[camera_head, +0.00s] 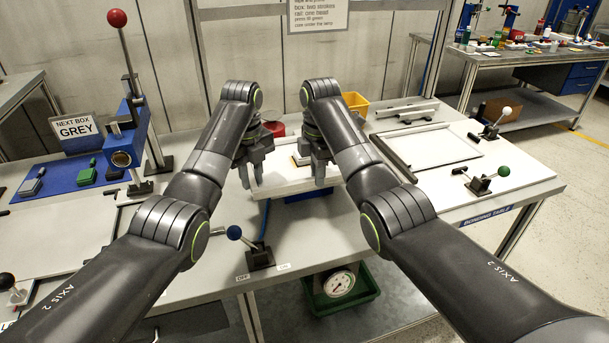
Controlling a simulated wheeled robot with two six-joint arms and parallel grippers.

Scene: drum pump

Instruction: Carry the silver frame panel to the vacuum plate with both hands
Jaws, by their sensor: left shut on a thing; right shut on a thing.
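A pale flat panel with a light rim, apparently the silver frame panel (285,186), lies level between my two grippers at the middle of the bench. My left gripper (251,175) is shut on its left side. My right gripper (321,174) is shut on its right side, and its wrist hides part of the panel. A blue block (305,196) shows just below the panel's front edge; whether they touch I cannot tell. The vacuum plate is not clearly identifiable; it may be hidden under the panel.
A blue lever press (122,145) is at left. A red tub (274,129) and yellow bin (356,103) stand behind.

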